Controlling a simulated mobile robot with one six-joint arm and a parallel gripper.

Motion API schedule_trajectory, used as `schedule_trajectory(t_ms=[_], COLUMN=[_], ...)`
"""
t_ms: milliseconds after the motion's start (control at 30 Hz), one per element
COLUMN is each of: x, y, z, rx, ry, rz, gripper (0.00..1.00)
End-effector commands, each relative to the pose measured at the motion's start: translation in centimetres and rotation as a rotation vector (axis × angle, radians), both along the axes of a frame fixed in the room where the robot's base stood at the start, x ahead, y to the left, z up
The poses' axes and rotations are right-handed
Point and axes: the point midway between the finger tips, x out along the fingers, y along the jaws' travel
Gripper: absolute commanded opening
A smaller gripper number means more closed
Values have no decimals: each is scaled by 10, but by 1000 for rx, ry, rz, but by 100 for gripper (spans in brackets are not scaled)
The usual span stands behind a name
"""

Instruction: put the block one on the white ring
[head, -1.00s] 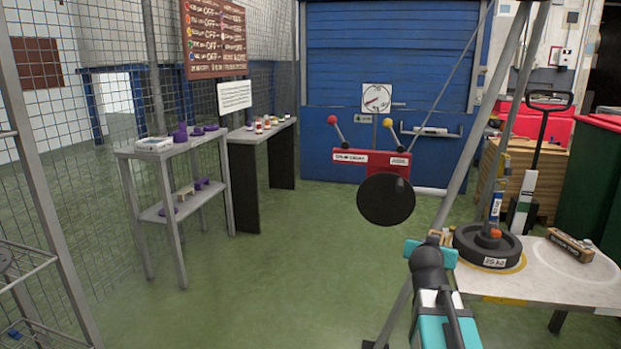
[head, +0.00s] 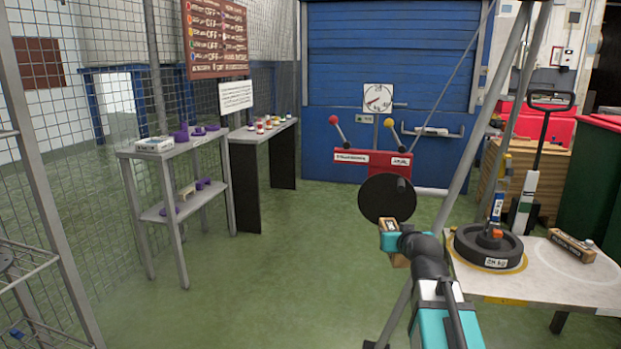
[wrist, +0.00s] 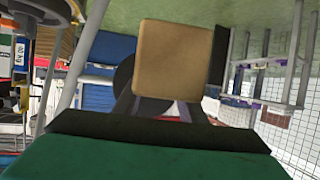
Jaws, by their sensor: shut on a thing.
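My gripper (head: 391,242) is shut on a small tan wooden block (head: 388,226), held in the air left of the table. The block has a small label on its end, too small to read; its plain tan face fills the upper middle of the wrist view (wrist: 172,60). The teal fingers hide its middle in the head view. The white ring (head: 588,278) is a thin pale circle on the white table at the right. A longer brown labelled block (head: 571,246) lies at the ring's back edge. I cannot tell which block is block one.
A black round weight (head: 487,248) sits on the same table (head: 540,288) left of the ring. A red lever stand (head: 365,160) with a black disc is behind my gripper.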

Motion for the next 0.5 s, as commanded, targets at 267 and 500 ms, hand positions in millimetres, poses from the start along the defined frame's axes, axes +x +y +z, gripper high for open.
schedule_trajectory(t_ms=[267,500], x=[0,0], y=[0,5], z=[1,1], rx=[0,1], ry=[-2,-1], rz=[6,7], gripper=[7,7])
